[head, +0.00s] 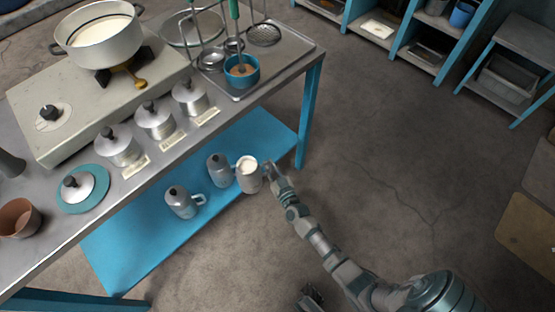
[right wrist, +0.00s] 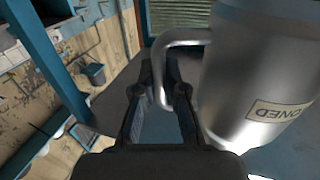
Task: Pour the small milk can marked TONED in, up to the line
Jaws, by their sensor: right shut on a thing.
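The small metal milk can marked TONED (right wrist: 265,80) fills the right side of the right wrist view, its label reading upside down. In the head view this can (head: 248,181) shows white milk at its open top, beside the lower blue shelf. My right gripper (head: 270,172) is shut on its handle, which passes between the fingers in the right wrist view (right wrist: 163,98).
Two similar cans (head: 182,203) (head: 219,171) stand on the blue shelf (head: 130,245). Lidded pots (head: 156,121) line the counter's front, with a tray (head: 285,55) of ladles and a blue cup behind. The floor to the right (head: 400,150) is clear.

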